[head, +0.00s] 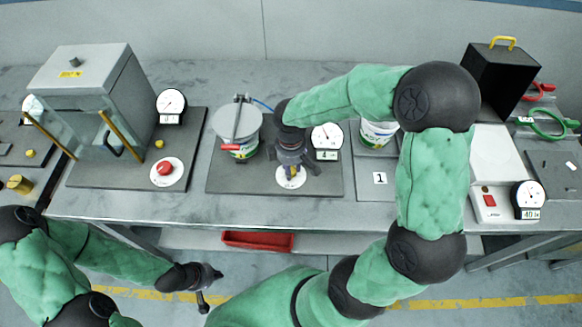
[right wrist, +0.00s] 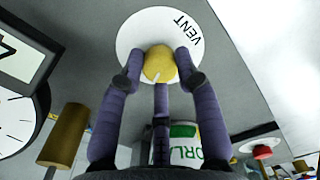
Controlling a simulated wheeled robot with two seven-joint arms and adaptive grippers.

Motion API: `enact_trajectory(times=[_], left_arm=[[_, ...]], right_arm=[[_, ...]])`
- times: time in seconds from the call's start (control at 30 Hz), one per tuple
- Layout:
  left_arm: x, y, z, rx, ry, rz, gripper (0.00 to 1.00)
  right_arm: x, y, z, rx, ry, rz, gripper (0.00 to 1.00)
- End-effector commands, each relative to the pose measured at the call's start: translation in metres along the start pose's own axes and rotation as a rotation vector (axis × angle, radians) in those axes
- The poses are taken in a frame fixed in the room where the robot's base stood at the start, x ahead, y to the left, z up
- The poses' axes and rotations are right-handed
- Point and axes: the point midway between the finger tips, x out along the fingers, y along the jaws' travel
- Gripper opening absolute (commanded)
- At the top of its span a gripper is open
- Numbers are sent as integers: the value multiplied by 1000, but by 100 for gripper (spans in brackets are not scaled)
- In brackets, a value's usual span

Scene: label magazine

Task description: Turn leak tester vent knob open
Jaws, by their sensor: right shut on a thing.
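The vent knob (right wrist: 159,62) is a yellow round knob with a pale pointer mark, on a white disc printed VENT (right wrist: 140,32). In the right wrist view the pointer is on the lower side of the knob, towards my gripper. My right gripper (right wrist: 160,72) is shut on the knob, with fingers at both sides. In the head view my right gripper (head: 291,168) reaches down over the white disc (head: 291,181) and mostly hides the knob. The leak tester's grey base plate (head: 225,186) carries a clamped pot (head: 237,125) and a gauge (head: 326,136). My left gripper (head: 206,287) is open and empty, below the table's front edge.
Left of the tester stands a grey press (head: 85,75) with a red button (head: 165,168). To the right are a white tub (head: 378,132), a card marked 1 (head: 380,178), a scale (head: 492,202) and a black box (head: 497,75). A red tray (head: 257,241) is under the table.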

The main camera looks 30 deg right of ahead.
Motion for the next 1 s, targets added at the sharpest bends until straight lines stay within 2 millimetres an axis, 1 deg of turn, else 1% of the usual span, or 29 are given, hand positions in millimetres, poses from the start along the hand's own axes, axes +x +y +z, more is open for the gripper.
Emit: enact_trajectory(times=[0.1,0.7,1.0], left_arm=[[3,-1,0,0,0,0,0],[16,-6,-1,0,0,0,0],[21,-7,-1,0,0,0,0]], right_arm=[[2,-2,-1,112,2,-4,1],[2,0,-1,679,3,-3,0],[2,1,-1,913,4,-3,0]])
